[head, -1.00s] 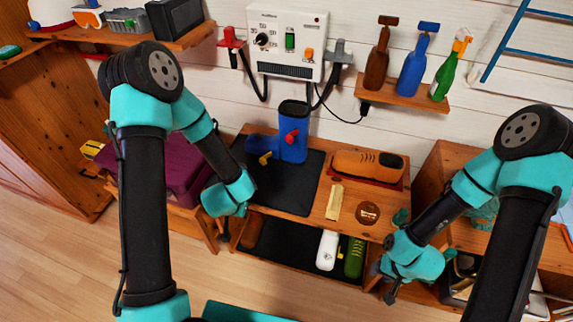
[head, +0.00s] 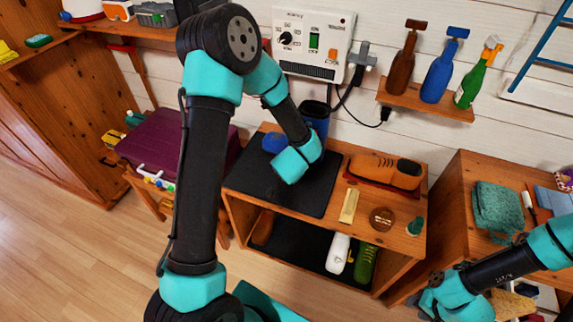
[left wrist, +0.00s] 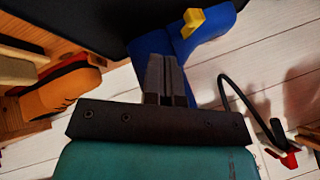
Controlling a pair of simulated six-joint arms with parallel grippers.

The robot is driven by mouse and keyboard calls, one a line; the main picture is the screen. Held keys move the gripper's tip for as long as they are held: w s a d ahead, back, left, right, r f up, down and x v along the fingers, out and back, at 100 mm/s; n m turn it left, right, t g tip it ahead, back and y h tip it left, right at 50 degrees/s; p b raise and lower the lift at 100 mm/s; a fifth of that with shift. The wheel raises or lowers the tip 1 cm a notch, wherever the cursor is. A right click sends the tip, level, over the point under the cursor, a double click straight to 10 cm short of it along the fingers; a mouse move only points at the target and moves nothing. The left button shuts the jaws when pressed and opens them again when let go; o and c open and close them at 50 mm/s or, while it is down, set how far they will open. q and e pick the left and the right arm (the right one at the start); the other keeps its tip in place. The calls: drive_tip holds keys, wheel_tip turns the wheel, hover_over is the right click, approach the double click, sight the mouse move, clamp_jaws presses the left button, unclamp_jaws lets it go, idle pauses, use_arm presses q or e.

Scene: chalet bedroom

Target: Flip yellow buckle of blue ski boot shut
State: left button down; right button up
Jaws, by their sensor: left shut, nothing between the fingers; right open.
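The blue ski boot (head: 316,113) stands on the black mat (head: 250,172) on the bench. My left arm covers most of it in the head view, with only its top and toe showing. In the left wrist view the boot (left wrist: 215,28) lies beyond the fingers, and its yellow buckle (left wrist: 193,21) sticks out from it. My left gripper (left wrist: 166,62) is shut and empty, in front of the boot with its tips short of the buckle; contact with the boot cannot be told. My right gripper (head: 432,302) is open at the lower right, far from the boot.
A brown-orange shoe (head: 385,172), a yellowish bar (head: 349,206) and a round brown tin (head: 381,219) sit right of the mat. A wall unit (head: 314,43) with a dark hose hangs behind the boot. A purple case (head: 165,145) stands left.

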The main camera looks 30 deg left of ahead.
use_arm(q)
drive_tip(key=shift+f, duration=0.1)
drive_tip(key=x, duration=1)
drive_tip(key=shift+w+a, duration=0.1)
drive_tip(key=shift+a, duration=0.05)
drive_tip(key=shift+w+a, duration=0.2)
drive_tip(key=shift+a, duration=0.4)
drive_tip(key=shift+w+a, duration=0.2)
drive_tip(key=shift+a, duration=0.35)
drive_tip(key=shift+w+a, duration=0.3)
drive_tip(key=shift+a, duration=0.2)
